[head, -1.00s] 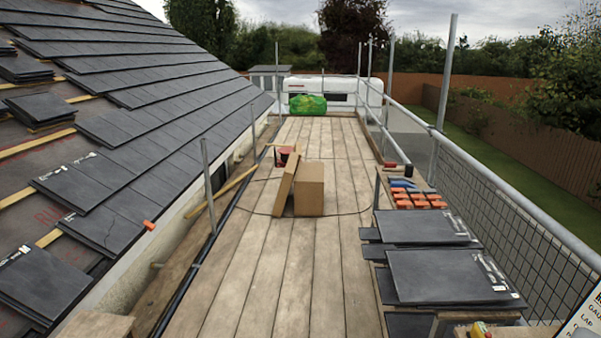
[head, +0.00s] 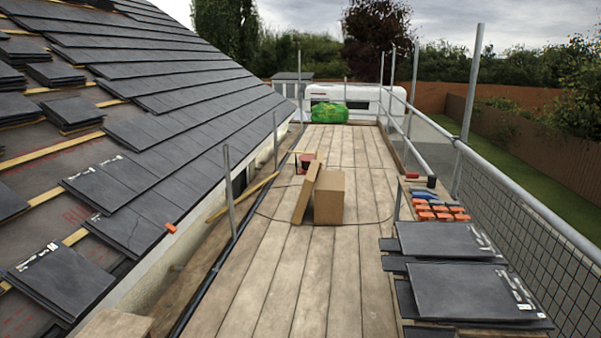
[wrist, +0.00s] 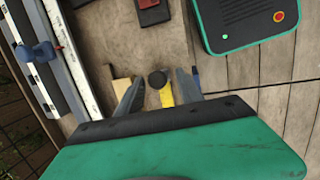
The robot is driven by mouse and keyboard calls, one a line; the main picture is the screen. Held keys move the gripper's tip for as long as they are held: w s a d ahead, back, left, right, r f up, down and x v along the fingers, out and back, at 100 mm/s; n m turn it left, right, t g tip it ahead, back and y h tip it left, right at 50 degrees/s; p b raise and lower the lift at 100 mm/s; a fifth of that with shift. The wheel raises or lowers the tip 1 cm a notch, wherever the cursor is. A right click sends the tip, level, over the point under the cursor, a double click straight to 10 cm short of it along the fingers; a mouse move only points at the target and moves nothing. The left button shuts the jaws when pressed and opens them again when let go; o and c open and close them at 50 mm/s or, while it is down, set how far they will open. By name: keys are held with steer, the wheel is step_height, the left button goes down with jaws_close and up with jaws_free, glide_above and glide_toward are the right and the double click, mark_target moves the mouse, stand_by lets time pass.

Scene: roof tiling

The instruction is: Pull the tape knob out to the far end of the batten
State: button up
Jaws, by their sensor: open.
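In the wrist view, a round black knob (wrist: 157,78) sits at the end of a short yellow tape strip (wrist: 166,97). My gripper (wrist: 158,86) is open, with one grey finger on each side of the knob and strip. I cannot tell whether either finger touches them. A pale piece of wood (wrist: 121,86), perhaps part of the batten, shows just left of the left finger. Its far end is not clear. My gripper, the knob and the tape are not in the head view.
In the wrist view, a green-edged dark box (wrist: 243,22) with a red button lies right, a red and black item (wrist: 153,13) ahead, and a pale rail (wrist: 72,58) left. In the head view, slates (head: 468,290) line the right and cartons (head: 329,197) stand on the boards.

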steer(key=shift+s+d+p+v, duration=0.15)
steer(key=shift+s+p+v, duration=0.05)
steer(key=shift+p+v, duration=0.85)
steer(key=shift+s+d+p+v, duration=0.15)
steer(key=shift+s+p+v, duration=0.1)
steer(key=shift+p+v, duration=0.8)
steer(key=shift+s+d+p+v, duration=0.2)
steer(key=shift+p+v, duration=0.45)
steer(key=shift+v, duration=0.7)
steer(key=shift+r, duration=0.15)
